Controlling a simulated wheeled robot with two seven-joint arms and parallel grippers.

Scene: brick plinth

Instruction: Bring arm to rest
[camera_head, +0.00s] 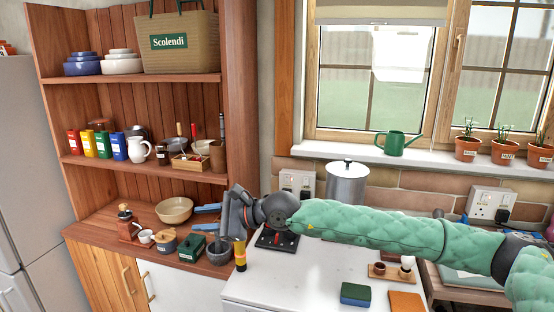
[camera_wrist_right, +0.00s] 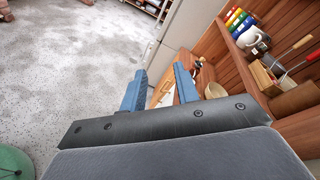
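My right arm, in a green padded sleeve, reaches in from the right across the head view above the white worktop. My right gripper (camera_head: 206,217) points left over the wooden sideboard's top. Its two blue fingers are apart with nothing between them. They also show open and empty in the right wrist view (camera_wrist_right: 160,88). A beige bowl (camera_head: 174,210) stands beyond the fingers, and a dark green box (camera_head: 192,248) and a grey mortar (camera_head: 219,254) stand below them in the picture. My left arm and gripper are not in view.
A yellow-and-black bottle (camera_head: 240,255) and a metal canister (camera_head: 346,184) stand near my arm. A green-and-blue sponge (camera_head: 355,294) lies on the white worktop (camera_head: 290,285). Wooden shelves (camera_head: 148,82) rise at the left.

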